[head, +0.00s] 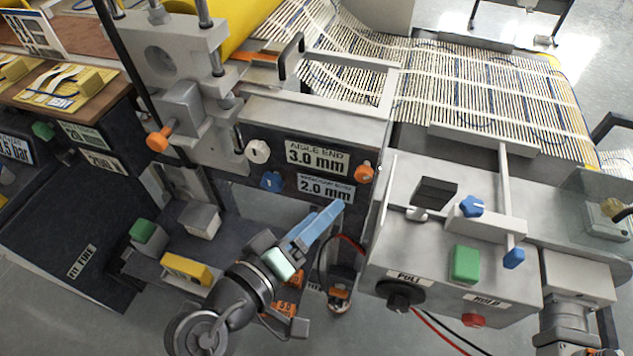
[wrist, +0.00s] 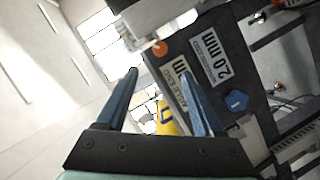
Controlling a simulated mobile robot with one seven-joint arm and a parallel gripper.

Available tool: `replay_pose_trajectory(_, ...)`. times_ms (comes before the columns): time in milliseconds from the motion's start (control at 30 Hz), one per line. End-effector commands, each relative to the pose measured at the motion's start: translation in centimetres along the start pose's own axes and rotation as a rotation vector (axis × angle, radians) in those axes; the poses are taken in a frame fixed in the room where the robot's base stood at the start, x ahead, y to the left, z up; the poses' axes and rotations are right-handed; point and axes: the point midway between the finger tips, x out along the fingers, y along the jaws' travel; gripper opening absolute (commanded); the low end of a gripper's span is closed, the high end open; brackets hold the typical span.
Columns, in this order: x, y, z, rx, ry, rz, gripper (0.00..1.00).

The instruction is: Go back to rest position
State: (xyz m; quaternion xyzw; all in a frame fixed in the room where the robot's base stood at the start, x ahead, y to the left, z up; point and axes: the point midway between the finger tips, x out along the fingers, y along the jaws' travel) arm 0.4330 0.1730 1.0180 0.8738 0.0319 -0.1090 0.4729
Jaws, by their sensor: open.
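My gripper (head: 326,222) has two blue fingers and is in front of the grey machine's dark panel in the head view. It is open and empty. In the wrist view my gripper (wrist: 160,98) shows its two blue fingers spread apart, with nothing between them. The dark panel (head: 240,160) bears labels "3.0 mm" (head: 318,154) and "2.0 mm" (head: 326,190). Beside the labels are an orange knob (head: 364,173), a white knob (head: 257,151) and a blue knob (head: 270,181). The blue knob also shows in the wrist view (wrist: 236,101).
A control box with a green button (head: 465,264), a red button (head: 473,320) and a black dial (head: 402,296) stands right of my gripper. A yellow block (head: 186,269) lies to the left. A slatted mesh bed (head: 480,90) stretches behind. Red and black cables hang nearby. Grey floor is clear at the bottom left.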

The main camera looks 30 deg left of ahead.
Motion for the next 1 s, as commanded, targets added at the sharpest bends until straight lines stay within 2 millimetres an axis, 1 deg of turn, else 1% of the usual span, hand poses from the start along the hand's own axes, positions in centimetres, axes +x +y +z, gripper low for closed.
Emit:
replay_pose_trajectory(533, -0.1, 0.0, 0.0, 0.0, 0.001, 0.0, 0.69)
replay_pose_trajectory(567, 0.1, 0.4, -0.2, 0.01, 0.003, 0.004, 0.69)
replay_pose_trajectory(633, 0.8, 1.9, -0.9, 0.055, 0.013, 0.017, 0.69)
replay_pose_trajectory(667, 1.2, 2.9, -1.4, 0.085, 0.022, 0.026, 0.69)
replay_pose_trajectory(767, 3.1, 8.0, -3.5, 0.228, 0.072, 0.066, 0.69)
replay_pose_trajectory(800, 3.8, 10.7, -4.4, 0.296, 0.102, 0.088, 0.69)
replay_pose_trajectory(867, 4.5, 15.1, -5.9, 0.4, 0.16, 0.125, 0.69)
replay_pose_trajectory(900, 4.7, 18.1, -6.8, 0.465, 0.203, 0.15, 0.69)
replay_pose_trajectory(967, 4.6, 22.6, -8.0, 0.553, 0.273, 0.19, 0.69)
replay_pose_trajectory(1000, 4.3, 25.6, -8.7, 0.607, 0.324, 0.216, 0.69)
